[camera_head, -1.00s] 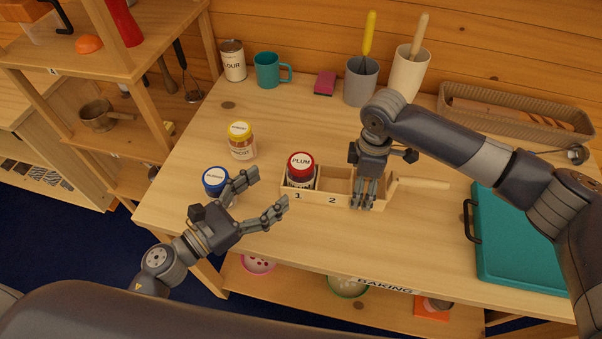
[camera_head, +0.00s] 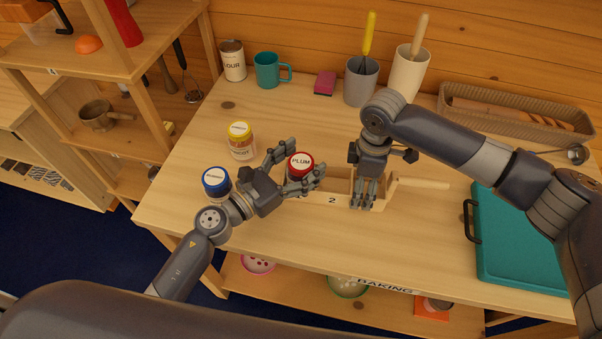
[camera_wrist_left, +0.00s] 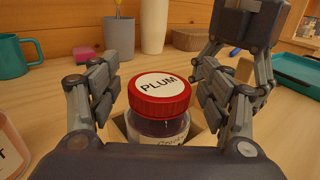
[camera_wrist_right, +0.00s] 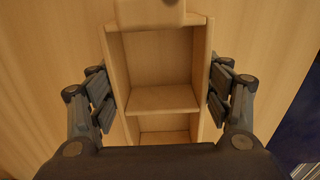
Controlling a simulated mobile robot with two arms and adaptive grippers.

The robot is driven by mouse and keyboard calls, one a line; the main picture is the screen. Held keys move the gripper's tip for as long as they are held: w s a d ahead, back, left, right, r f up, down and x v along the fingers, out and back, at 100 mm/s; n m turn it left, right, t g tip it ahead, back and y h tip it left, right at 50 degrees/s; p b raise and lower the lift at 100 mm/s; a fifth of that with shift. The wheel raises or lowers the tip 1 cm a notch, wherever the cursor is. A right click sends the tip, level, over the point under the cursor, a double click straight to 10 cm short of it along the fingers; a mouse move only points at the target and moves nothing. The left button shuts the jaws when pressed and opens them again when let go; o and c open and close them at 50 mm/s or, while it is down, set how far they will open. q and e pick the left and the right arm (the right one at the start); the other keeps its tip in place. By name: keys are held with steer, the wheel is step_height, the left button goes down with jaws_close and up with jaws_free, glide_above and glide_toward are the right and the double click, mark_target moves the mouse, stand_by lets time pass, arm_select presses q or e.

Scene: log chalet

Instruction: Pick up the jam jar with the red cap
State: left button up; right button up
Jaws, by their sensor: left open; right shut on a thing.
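The jam jar with the red cap (camera_head: 300,163), marked PLUM, stands upright in the left compartment of a small wooden caddy (camera_head: 335,198). It fills the middle of the left wrist view (camera_wrist_left: 160,95). My left gripper (camera_head: 300,168) is open, with its fingers on either side of the red cap and gaps showing between. My right gripper (camera_head: 364,190) is shut on the caddy near its right end. In the right wrist view the caddy (camera_wrist_right: 160,98) lies between the fingers, and its compartments seen there are empty.
A blue-capped jar (camera_head: 216,181) stands close to my left gripper, and a yellow-capped jar (camera_head: 241,142) stands behind it. A teal mug (camera_head: 268,70), a pink sponge (camera_head: 325,83) and utensil pots stand at the back. A teal board (camera_head: 530,240) lies right. The table's front middle is clear.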

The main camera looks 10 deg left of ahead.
arm_select(q)
jaws_close()
steer(key=shift+r, duration=0.15)
steer(key=shift+r, duration=4.9)
arm_select(e)
steer(key=o, duration=1.2)
steer(key=shift+o, duration=0.2)
